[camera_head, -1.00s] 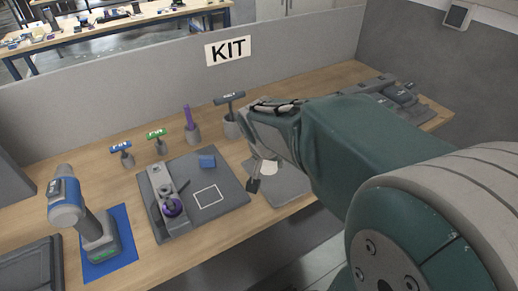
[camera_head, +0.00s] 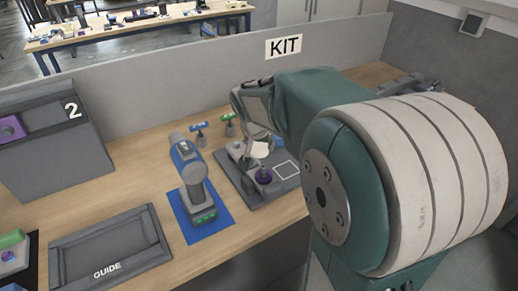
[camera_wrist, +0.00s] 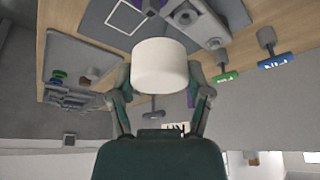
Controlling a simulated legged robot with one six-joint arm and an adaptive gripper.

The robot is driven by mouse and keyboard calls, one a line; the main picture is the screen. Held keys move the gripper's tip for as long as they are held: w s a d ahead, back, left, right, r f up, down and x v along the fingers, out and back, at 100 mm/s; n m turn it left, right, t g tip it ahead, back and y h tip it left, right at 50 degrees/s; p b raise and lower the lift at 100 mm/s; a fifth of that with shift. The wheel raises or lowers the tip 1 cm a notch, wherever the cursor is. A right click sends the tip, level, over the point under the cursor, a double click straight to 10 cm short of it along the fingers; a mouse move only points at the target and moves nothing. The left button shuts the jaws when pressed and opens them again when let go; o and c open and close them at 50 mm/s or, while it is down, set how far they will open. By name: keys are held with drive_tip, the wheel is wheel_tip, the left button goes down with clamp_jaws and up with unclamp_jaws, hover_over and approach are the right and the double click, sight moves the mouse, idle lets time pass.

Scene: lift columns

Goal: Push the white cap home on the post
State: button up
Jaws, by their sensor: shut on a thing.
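My gripper (camera_wrist: 160,82) is shut on the white cap (camera_wrist: 160,62), with a finger on either side of it in the wrist view. The white cap also shows in the head view (camera_head: 260,149), held above the grey fixture (camera_head: 237,150) on the dark mat. A purple round part (camera_head: 264,176) sits at the fixture's near end, just below the cap in the picture. The fixture shows beyond the cap in the wrist view (camera_wrist: 200,24). I cannot clearly make out the post; the gripper and cap cover part of the fixture.
Blue (camera_head: 198,127) and green (camera_head: 227,117) T-handles stand behind. A GUIDE tray (camera_head: 110,245) lies front left. A grey partition (camera_head: 180,85) runs along the back.

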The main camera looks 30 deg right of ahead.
sight(262, 167)
drive_tip(key=d+f, duration=0.2)
drive_tip(key=d, duration=0.1)
drive_tip(key=shift+f, duration=0.4)
drive_tip(key=a+f, duration=0.2)
drive_tip(key=a, duration=0.1)
drive_tip(key=shift+f, duration=0.35)
drive_tip(key=shift+d+f, duration=0.1)
drive_tip(key=shift+f, duration=0.25)
drive_tip(key=shift+d, duration=0.95)
drive_tip(key=shift+a+f, duration=0.15)
drive_tip(key=shift+a, duration=0.65)
drive_tip(key=shift+c, duration=0.5)
drive_tip(key=shift+d, duration=0.25)
drive_tip(key=o, duration=1.2)
drive_tip(key=shift+a, duration=0.15)
